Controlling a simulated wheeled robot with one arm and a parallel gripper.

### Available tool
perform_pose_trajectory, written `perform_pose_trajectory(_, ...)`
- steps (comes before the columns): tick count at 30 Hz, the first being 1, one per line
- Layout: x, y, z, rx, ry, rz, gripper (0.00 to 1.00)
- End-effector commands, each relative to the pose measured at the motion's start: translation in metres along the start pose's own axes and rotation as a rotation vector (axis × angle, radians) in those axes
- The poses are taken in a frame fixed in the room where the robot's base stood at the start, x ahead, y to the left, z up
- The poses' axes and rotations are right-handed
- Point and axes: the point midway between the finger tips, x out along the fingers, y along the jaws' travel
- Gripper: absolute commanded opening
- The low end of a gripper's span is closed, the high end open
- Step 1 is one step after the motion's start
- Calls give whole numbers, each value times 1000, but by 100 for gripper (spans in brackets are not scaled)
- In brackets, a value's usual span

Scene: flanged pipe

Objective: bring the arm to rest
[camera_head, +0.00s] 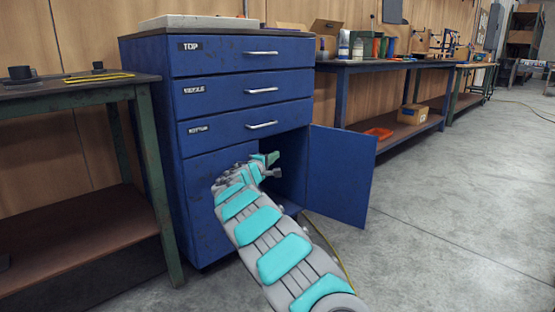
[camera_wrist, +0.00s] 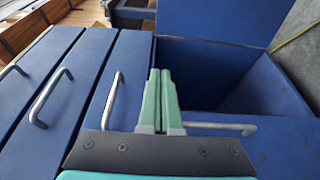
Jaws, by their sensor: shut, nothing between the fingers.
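My arm reaches from the bottom of the head view toward a blue drawer cabinet (camera_head: 243,100). My gripper (camera_head: 269,158) is in front of the cabinet's open lower compartment, just below the bottom drawer. In the wrist view its two green fingers (camera_wrist: 160,75) lie together, shut, with nothing between them. The cabinet fills most of the wrist view (camera_wrist: 100,50), with drawer handles to the left of the fingers. Another handle (camera_wrist: 220,127) shows partly behind the gripper. I cannot tell whether the gripper touches the cabinet.
The cabinet's right lower door (camera_head: 341,175) stands open to the right of my arm. The three labelled drawers look closed. A green-legged workbench (camera_head: 60,92) stands at left, and a long blue bench (camera_head: 375,65) with bottles and boxes at right. The concrete floor (camera_head: 450,220) at right is clear.

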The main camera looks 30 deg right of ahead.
Motion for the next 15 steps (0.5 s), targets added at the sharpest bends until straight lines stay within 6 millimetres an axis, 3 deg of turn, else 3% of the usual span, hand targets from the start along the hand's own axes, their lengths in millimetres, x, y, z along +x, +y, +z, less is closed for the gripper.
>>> perform_pose_trajectory(6,-5,2,13,-1,1,2,0)
perform_pose_trajectory(15,-6,1,17,0,-1,-1,0)
